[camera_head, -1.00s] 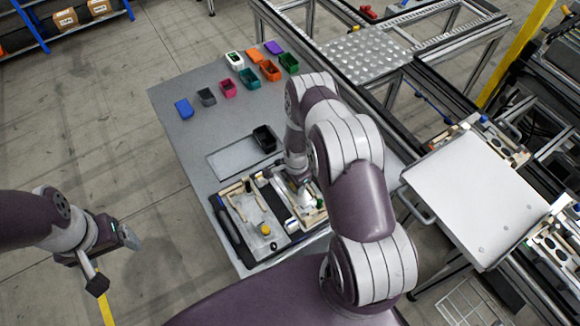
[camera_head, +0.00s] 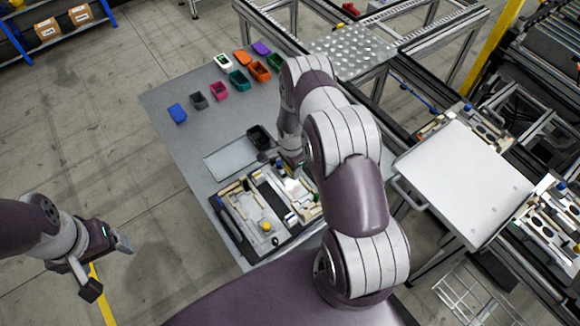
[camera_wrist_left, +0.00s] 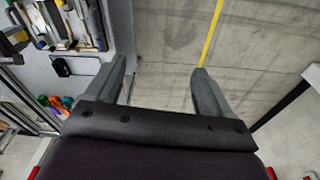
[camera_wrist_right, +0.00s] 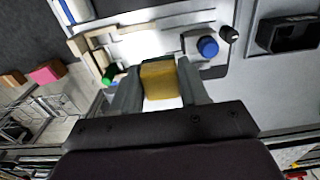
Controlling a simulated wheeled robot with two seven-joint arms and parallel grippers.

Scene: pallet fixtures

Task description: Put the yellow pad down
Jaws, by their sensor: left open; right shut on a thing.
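The yellow pad (camera_wrist_right: 160,84) is a small block between the fingers of my right gripper (camera_wrist_right: 158,72), which is shut on it. In the right wrist view it is above a pale fixture (camera_wrist_right: 184,28); I cannot tell whether it touches anything. In the head view my right arm hides the pad, and its gripper is near the back of the right-hand fixture (camera_head: 298,186). My left gripper (camera_wrist_left: 162,74) is open and empty. It hangs over the floor left of the table in the head view (camera_head: 110,264).
The grey table (camera_head: 168,145) carries several small coloured bins at its back, a flat grey plate (camera_head: 231,159) and a black bin (camera_head: 262,137). A second fixture (camera_head: 245,212) with a yellow knob is beside the right-hand one. A white-topped cart (camera_head: 465,180) stands right.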

